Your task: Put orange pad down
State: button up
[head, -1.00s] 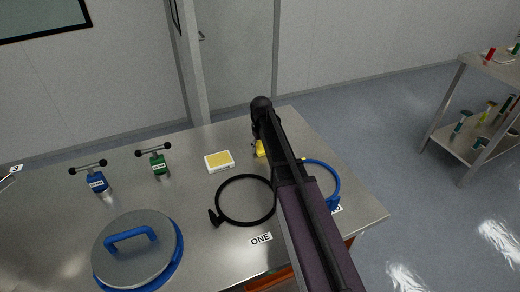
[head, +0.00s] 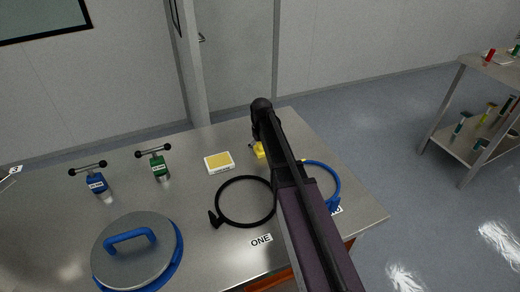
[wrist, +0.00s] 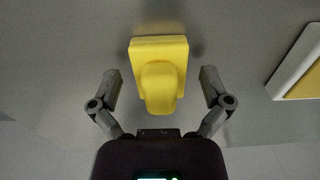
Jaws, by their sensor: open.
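A yellow to orange pad with a rounded grip (wrist: 160,75) lies on the steel table in the wrist view. In the head view it shows as a small yellow piece (head: 259,150) beside my arm, which hides part of it. My gripper (wrist: 160,88) is open, with one finger on each side of the pad's grip and a visible gap on both sides. The fingers are hidden behind my arm in the head view.
A white tray with a yellow inset (head: 219,162) lies left of the pad. A black ring (head: 245,201) and a blue ring (head: 335,180) lie nearer. Green (head: 158,166) and blue (head: 97,182) T-handled valves and a round lid (head: 134,252) stand left.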

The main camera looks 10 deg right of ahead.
jog(key=shift+r, duration=0.15)
notch_tip(320, 180, up, 12)
jog(key=p, duration=1.2)
jog(key=shift+s, duration=0.15)
dwell(0.6)
jog(key=s+m, duration=0.2)
jog(key=s, duration=2)
jog(key=shift+a, duration=0.15)
jog(key=shift+w, duration=0.15)
jog(key=w, duration=0.7)
jog(key=w+r+n+p, duration=0.1)
jog(key=w, duration=0.7)
jog(key=w+n+p, duration=0.1)
jog(key=w, duration=0.7)
jog(key=shift+d+r, duration=0.2)
jog(key=shift+r, duration=0.2)
jog(key=shift+s+f, duration=0.1)
